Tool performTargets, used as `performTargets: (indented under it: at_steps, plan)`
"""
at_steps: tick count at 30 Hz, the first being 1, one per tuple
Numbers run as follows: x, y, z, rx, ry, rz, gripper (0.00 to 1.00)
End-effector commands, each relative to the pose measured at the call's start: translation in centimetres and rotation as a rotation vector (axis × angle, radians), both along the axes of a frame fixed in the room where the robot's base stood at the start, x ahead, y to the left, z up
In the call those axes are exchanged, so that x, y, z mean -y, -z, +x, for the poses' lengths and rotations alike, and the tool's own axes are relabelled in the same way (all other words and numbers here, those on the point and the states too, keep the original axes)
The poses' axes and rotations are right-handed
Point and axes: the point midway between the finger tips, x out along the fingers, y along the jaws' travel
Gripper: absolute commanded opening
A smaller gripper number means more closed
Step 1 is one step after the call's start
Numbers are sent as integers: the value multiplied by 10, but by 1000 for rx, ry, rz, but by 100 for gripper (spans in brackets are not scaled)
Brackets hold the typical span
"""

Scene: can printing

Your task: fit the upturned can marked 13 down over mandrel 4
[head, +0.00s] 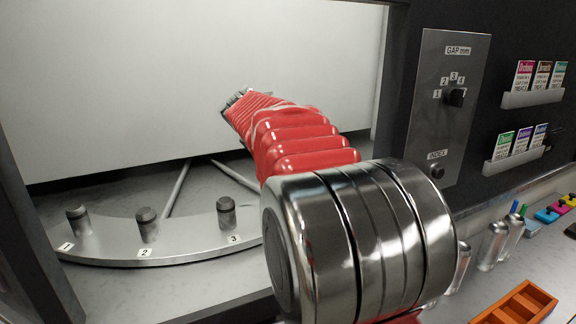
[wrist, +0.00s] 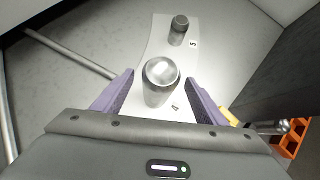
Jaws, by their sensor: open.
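In the wrist view a shiny silver upturned can (wrist: 160,82) with a dished end stands on the curved plate beside the label 4. No mandrel shows there; the can hides that spot. No 13 can be read on it. My gripper (wrist: 159,85) is open, with one purple finger on each side of the can and a visible gap at both sides. Mandrel 5 (wrist: 179,30), dark-topped and bare, stands beyond it. In the head view my arm hides the gripper, the can and mandrel 4.
In the head view bare mandrel 1 (head: 77,222), mandrel 2 (head: 147,225) and mandrel 3 (head: 226,213) stand on the curved plate (head: 185,246). Silver cans (head: 492,246) and an orange crate (head: 517,304) are at right, below a knob panel (head: 450,105).

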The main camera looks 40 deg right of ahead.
Motion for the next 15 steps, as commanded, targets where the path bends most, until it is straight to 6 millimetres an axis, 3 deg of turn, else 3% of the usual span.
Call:
performTargets:
  at_steps: [15]
  plan:
    - [-59, -64, -24, 3, -2, -1, 66]
